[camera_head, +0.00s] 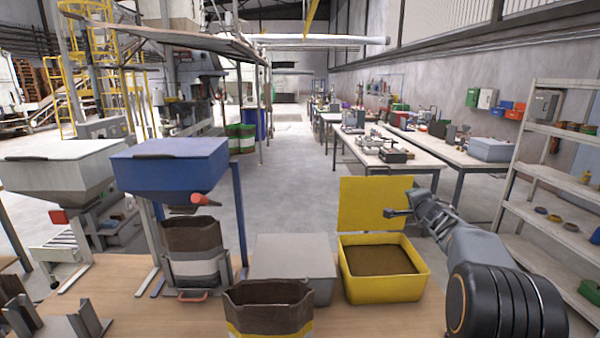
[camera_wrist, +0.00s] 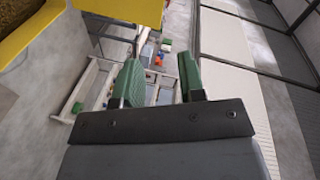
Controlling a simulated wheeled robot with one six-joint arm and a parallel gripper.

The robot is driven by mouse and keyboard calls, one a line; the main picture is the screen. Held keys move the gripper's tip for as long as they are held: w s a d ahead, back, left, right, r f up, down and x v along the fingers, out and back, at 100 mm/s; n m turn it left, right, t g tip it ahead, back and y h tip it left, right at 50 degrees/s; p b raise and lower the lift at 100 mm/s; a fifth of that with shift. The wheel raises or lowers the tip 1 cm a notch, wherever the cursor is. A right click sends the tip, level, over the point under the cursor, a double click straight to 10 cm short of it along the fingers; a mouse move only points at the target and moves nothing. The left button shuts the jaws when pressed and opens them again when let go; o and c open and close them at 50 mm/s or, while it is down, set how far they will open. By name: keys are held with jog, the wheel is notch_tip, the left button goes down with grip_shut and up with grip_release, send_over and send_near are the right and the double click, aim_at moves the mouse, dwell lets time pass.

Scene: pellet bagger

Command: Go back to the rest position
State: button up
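My gripper (camera_head: 391,213) is raised above the yellow bin (camera_head: 383,291), in front of the bin's upright yellow lid panel (camera_head: 374,204). In the wrist view its two green-padded fingers (camera_wrist: 158,82) stand apart with nothing between them. The bin is open and holds brown pellets. At the top left of the wrist view, part of the yellow bin (camera_wrist: 72,27) and the brown fill show.
A grey box (camera_head: 292,262) stands left of the yellow bin. A brown bag with a yellow band (camera_head: 270,312) is at the table's front. A blue hopper (camera_head: 170,165) stands over another brown bag (camera_head: 195,240). Metal shelving (camera_head: 560,185) is at the right.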

jog(key=s+f+n+g+h, duration=0.3)
jog(key=s+f+n+g, duration=0.35)
jog(key=s+f, duration=0.5)
jog(key=s+a+n+g+y, duration=0.1)
jog(key=s+a+n, duration=0.1)
jog(key=s+a, duration=0.4)
jog(key=s+a+n+g+y, duration=0.2)
jog(key=s+a, duration=0.4)
jog(key=s, duration=0.7)
jog(key=s+a+n+g+y, duration=0.1)
jog(key=s+a+n, duration=0.3)
jog(key=s, duration=0.5)
jog(key=shift+s+a+r+g, duration=0.3)
jog(key=shift+a+g, duration=0.15)
jog(key=shift+a, duration=0.7)
